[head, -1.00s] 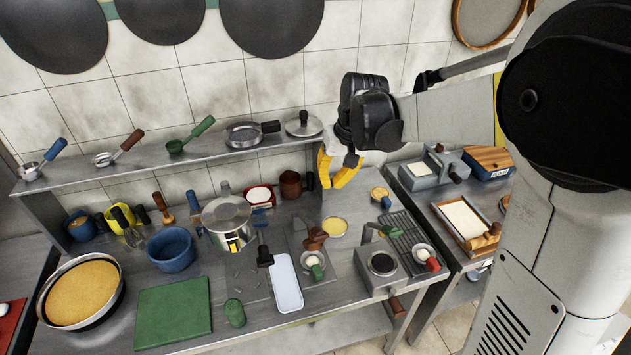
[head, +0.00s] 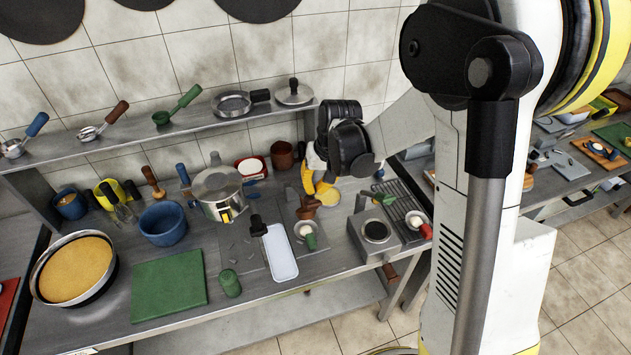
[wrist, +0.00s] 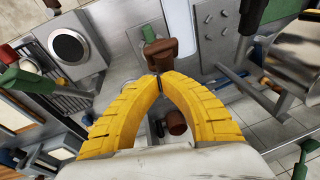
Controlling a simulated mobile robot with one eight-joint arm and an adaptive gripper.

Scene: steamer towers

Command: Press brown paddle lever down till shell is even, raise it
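The brown paddle lever (head: 306,209) stands on the steel table behind the small green-handled cup. In the wrist view, the brown paddle (wrist: 160,53) lies just past my fingertips. My gripper (head: 315,187) is above and behind it in the head view. Its yellow fingers meet at the tips in the wrist view (wrist: 160,82), with nothing seen between them. I cannot tell whether they touch the paddle. A pale yellow round piece (head: 330,197) is partly hidden beside my gripper; I cannot tell if it is the shell.
The green-handled cup (head: 301,229) and a white tray (head: 281,254) stand in front. A grey unit with a round plate (head: 376,230) and a wire rack (head: 405,206) are on the right. A lidded pot (head: 216,188) stands left. A shelf (head: 160,130) runs behind.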

